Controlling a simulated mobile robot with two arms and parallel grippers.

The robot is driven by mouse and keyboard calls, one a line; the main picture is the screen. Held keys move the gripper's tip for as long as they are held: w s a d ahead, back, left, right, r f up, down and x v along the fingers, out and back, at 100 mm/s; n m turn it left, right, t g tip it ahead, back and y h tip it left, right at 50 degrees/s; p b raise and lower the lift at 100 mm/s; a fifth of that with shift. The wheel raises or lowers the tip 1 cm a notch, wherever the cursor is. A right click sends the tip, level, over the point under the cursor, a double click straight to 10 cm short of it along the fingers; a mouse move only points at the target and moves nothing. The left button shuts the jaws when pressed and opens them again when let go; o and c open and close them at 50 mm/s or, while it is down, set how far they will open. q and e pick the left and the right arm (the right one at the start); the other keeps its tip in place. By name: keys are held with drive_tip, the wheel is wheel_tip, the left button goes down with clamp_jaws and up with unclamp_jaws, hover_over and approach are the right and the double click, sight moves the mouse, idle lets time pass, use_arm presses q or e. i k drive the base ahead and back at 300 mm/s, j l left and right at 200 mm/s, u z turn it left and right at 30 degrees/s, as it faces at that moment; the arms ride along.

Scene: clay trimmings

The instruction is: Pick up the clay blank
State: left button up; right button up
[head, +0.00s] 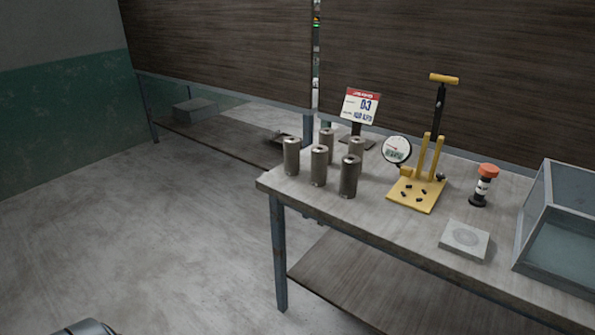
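Several grey-brown upright cylinders stand grouped at the left end of the workbench (400,225), each with a small dark spot on its top. One cylinder (291,157) is at the far left of the group and another (348,177) is nearest the right front. They may be clay blanks, but I cannot tell for sure. Nothing is touching them. Neither of my grippers shows in the head view. A grey rounded part at the bottom left edge is cut off, and no fingers show on it.
Behind the cylinders stands a sign (361,106). To their right are a dial gauge (396,150), a yellow lever press (416,194), an orange-topped tool (484,185), a grey square block (464,240) and a glass-sided box (562,225). Floor left of the bench is open.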

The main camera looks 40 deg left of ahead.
sight(351, 162)
drive_tip(key=k+j, duration=0.1)
drive_tip(key=j, duration=1.6)
drive_tip(key=k+j, duration=0.15)
drive_tip(key=j, duration=0.7)
